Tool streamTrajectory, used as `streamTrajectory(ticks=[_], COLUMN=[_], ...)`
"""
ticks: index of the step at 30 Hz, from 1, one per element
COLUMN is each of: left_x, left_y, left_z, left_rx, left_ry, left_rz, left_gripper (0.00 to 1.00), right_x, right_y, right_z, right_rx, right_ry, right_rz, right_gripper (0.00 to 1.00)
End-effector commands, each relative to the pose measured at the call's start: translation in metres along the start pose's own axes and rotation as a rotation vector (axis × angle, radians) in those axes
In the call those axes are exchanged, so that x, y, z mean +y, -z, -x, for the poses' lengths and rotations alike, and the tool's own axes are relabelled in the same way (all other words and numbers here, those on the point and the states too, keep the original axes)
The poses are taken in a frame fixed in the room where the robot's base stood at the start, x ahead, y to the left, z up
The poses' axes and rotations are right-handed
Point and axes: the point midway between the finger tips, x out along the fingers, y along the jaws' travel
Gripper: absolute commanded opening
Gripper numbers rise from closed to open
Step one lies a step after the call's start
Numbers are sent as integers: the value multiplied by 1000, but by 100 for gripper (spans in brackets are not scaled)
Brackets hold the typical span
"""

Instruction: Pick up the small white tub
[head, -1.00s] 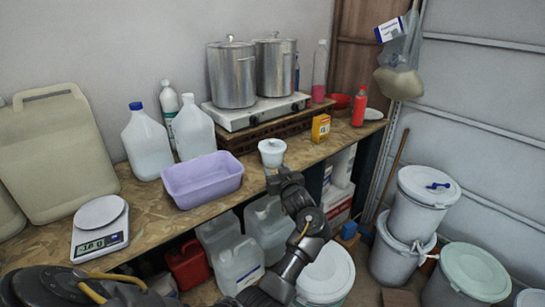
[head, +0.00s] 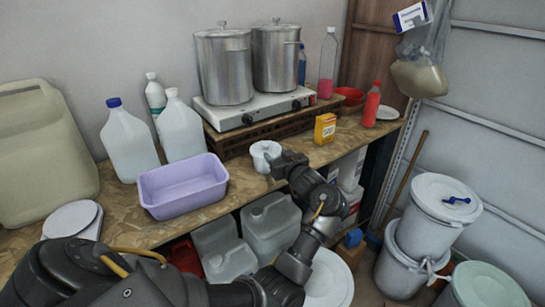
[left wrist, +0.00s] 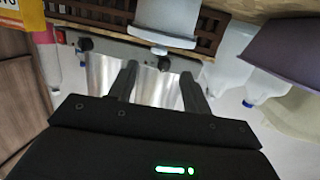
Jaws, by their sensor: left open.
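The small white tub (head: 265,158) stands upright near the front edge of the wooden bench (head: 215,213), to the right of the lilac basin (head: 183,186). My left gripper (head: 281,163) is at the tub's right side in the head view, with its fingers towards it. In the left wrist view the picture is upside down; the tub (left wrist: 165,18) shows at the top, beyond and between the parted fingertips (left wrist: 160,70). The gripper is open and holds nothing. I cannot tell whether a finger touches the tub. My right gripper is not in view.
A yellow box (head: 325,128) stands to the right of the tub. Behind is a hotplate (head: 262,107) with two steel pots on a dark rack. White jugs (head: 130,140) stand behind the basin. Lidded drums (head: 430,215) stand on the floor at right.

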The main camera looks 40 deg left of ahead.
Motion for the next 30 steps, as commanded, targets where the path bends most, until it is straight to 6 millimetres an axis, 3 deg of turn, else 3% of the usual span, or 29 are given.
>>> streamTrajectory(ticks=[4,10,21,30], left_x=[0,0,1,6], left_y=[1,2,1,1], left_z=[-10,-42,-61,-100], left_rx=[2,2,1,1], left_ry=[2,2,0,2], left_rz=[-3,-4,-2,-3], left_gripper=[49,49,49,49], right_x=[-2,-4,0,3], right_y=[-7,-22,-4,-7], right_z=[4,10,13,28], right_rx=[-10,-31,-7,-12], right_ry=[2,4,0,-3], right_rz=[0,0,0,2], right_gripper=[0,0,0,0])
